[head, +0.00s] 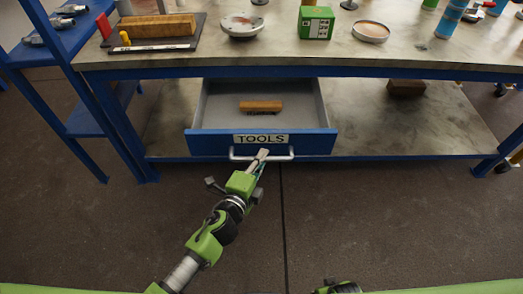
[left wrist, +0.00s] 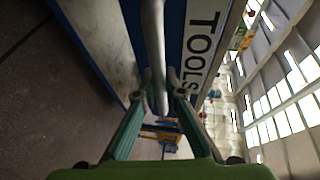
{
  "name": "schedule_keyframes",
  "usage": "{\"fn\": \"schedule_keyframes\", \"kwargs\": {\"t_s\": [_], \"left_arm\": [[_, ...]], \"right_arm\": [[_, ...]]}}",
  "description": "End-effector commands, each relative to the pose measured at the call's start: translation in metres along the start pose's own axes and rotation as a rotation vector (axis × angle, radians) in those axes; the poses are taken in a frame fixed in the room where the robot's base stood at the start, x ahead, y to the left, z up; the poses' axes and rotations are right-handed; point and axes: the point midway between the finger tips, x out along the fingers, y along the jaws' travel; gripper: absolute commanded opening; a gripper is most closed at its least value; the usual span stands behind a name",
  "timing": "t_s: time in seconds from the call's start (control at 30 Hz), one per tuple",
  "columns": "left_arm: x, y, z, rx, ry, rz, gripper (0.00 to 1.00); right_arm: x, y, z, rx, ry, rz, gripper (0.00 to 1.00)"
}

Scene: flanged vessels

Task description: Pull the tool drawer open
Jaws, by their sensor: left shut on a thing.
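The blue tool drawer (head: 300,142), labelled TOOLS, stands pulled out from under the workbench, with its grey inside showing. A wooden-backed brush (head: 261,106) lies in it. A pale bar handle (head: 281,155) runs across the drawer front. In the left wrist view the handle (left wrist: 155,50) runs down between the two fingers of the left gripper (left wrist: 160,92). The right gripper does not show clearly; only a bit of green and black arm is at the bottom edge.
A brown block (head: 406,88) lies on the lower shelf. A blue rack (head: 60,60) stands left. The floor before the drawer is clear.

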Motion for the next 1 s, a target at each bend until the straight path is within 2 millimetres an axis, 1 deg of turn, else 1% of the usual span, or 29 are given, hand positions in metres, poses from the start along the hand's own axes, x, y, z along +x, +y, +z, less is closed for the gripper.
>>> {"fn": "schedule_keyframes", "kwargs": {"t_s": [0.07, 0.2, 0.6, 0.63, 0.7, 1.0], "left_arm": [[-0.007, 0.002, -0.003, -0.002, 0.000, 0.002, 0.00], [-0.013, 0.004, -0.005, -0.001, -0.001, 0.002, 0.00], [-0.015, 0.004, -0.006, 0.000, -0.001, 0.001, 0.00], [-0.015, 0.004, -0.006, 0.000, -0.001, 0.001, 0.12], [-0.015, 0.004, -0.006, -0.001, -0.001, 0.001, 0.28], [-0.015, 0.004, -0.006, -0.001, -0.001, 0.000, 0.28]], "right_arm": [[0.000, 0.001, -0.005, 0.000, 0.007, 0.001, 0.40], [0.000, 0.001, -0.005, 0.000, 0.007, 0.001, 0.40], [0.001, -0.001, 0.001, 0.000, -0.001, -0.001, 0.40], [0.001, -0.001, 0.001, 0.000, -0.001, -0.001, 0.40], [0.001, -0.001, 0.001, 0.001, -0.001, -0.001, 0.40], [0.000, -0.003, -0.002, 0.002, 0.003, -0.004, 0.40]]}}
